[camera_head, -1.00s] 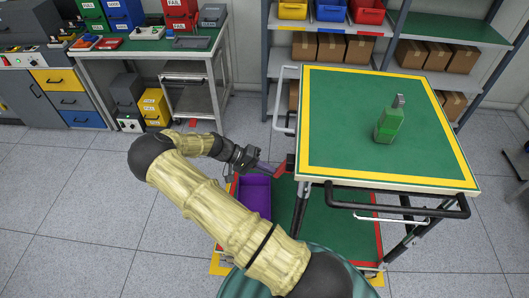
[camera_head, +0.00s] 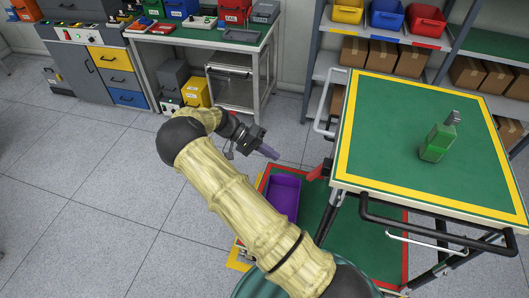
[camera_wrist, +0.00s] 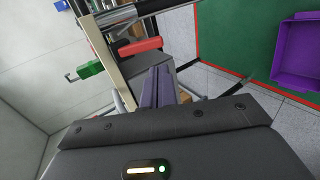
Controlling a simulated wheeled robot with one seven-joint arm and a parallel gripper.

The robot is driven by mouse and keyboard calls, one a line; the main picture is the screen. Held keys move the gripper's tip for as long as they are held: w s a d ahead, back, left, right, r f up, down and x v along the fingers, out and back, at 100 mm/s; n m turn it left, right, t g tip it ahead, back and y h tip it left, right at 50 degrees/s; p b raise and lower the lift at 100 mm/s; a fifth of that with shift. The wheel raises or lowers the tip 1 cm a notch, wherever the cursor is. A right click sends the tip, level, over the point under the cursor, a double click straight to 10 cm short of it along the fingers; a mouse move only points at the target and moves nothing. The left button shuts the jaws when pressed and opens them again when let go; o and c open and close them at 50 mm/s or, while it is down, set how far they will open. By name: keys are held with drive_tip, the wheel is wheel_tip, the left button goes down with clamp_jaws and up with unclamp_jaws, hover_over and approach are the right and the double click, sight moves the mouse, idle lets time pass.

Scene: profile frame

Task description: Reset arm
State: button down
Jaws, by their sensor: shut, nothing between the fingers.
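My gripper (camera_head: 268,152) is shut and empty, at the end of my bent arm in the head view. It is in the air to the left of the green-topped cart, above and a little left of the purple bin. In the wrist view, its purple fingers (camera_wrist: 158,88) lie side by side with nothing between them. The purple bin (camera_head: 286,195) sits on the cart's lower shelf; it also shows at the right of the wrist view (camera_wrist: 298,52).
The cart's green top (camera_head: 395,125) holds a green bottle (camera_head: 437,140) standing at its right. A workbench (camera_head: 200,35) with coloured bins stands at the back left. A shelf rack (camera_head: 390,40) with bins and cardboard boxes stands behind the cart. The floor at left (camera_head: 70,190) is clear.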

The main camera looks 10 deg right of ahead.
drive_tip(key=shift+v, duration=1.25)
drive_tip(key=s+r+n+t+y, duration=0.3)
drive_tip(key=s+r+t+y, duration=0.1)
drive_tip(key=s, duration=0.5)
drive_tip(key=s+r+n+t+y, duration=0.3)
drive_tip(key=s+r+t+y, duration=0.2)
drive_tip(key=s, duration=0.5)
drive_tip(key=shift+s+r+y, duration=0.35)
drive_tip(key=shift+r+y, duration=0.25)
drive_tip(key=shift+r, duration=0.35)
